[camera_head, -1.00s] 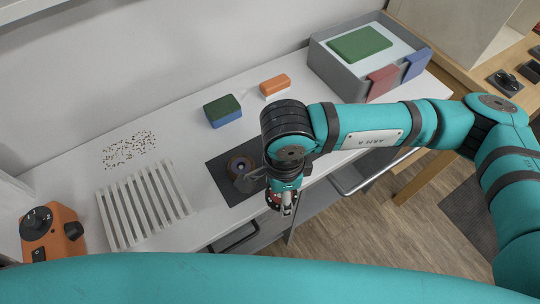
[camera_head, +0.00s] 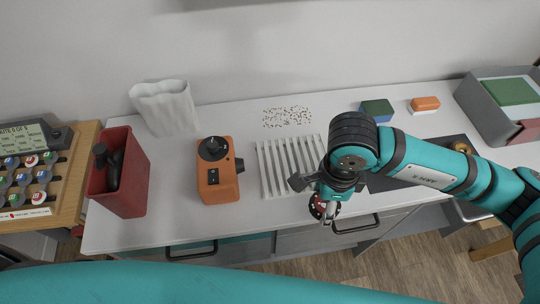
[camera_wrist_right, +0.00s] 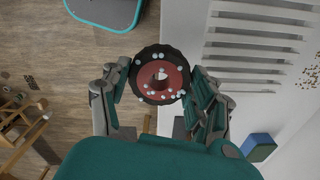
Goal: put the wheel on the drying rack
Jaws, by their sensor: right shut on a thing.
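The wheel (camera_wrist_right: 160,76) has a black tyre and a red hub dotted with white droplets. My right gripper (camera_wrist_right: 160,88) is shut on it, with a finger on either side. In the head view, the wheel (camera_head: 317,207) shows partly below my right gripper (camera_head: 328,200), in front of the counter's front edge. The drying rack (camera_head: 272,168) is a white slatted rack lying on the counter. My wrist covers its right front corner, and the slats look empty. In the wrist view, the rack (camera_wrist_right: 255,42) is to the right of the wheel, apart from it. My left gripper is out of view.
An orange device with a black knob (camera_head: 217,180) stands left of the rack. A red bin (camera_head: 125,180) and a white vase-like container (camera_head: 165,108) stand further left. Brown specks (camera_head: 287,116) lie behind the rack. A blue-green sponge (camera_head: 377,109) lies to the right.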

